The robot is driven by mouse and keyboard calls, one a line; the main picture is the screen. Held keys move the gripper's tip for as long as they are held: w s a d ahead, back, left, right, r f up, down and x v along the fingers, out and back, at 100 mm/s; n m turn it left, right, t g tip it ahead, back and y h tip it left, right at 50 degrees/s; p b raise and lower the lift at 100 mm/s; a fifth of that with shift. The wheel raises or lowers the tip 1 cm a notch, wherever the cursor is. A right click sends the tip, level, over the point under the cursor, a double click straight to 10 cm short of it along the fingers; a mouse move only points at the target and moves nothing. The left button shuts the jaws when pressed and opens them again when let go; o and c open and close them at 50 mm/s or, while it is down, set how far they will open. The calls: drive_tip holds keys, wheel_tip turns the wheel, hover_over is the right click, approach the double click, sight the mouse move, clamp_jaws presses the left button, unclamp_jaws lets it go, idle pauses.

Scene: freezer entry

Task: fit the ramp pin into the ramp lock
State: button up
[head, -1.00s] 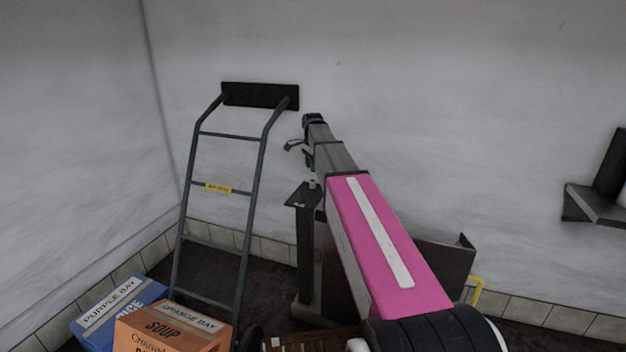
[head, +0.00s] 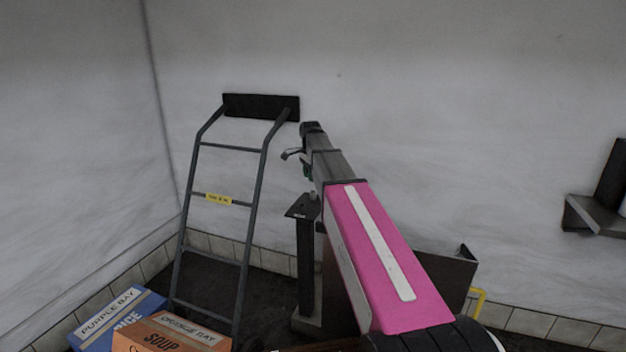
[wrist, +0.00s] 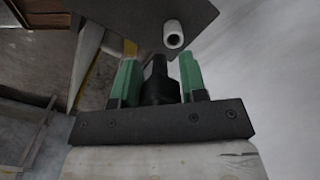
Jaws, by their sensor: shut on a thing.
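My gripper (wrist: 158,82) has green fingers. In the wrist view it is shut on a dark, stepped piece (wrist: 160,85), which I take for the ramp pin. Ahead of the fingers is a dark plate (wrist: 140,22) with a short, pale, hollow cylinder (wrist: 173,36) on it, likely the ramp lock. The cylinder is a little right of the held piece and looks apart from it. In the head view the plate tops a dark post (head: 304,265), with the small cylinder (head: 313,196) on it. My arm hides most of the gripper (head: 306,170) there, above the plate.
Blue (head: 135,303) and orange (head: 190,332) boxes stand at lower left. A dark panel (head: 440,275) and yellow bar (head: 478,303) are right of the post, and a wall shelf (head: 595,212) is far right.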

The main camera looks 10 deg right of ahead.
approach(302, 212)
drive_tip(key=w, duration=0.1)
drive_tip(key=shift+w+r, duration=0.1)
drive_tip(key=shift+r, duration=0.1)
drive_tip(key=shift+f, duration=2)
drive_tip(key=shift+f, duration=2.05)
idle(0.3)
drive_tip(key=o, duration=1.1)
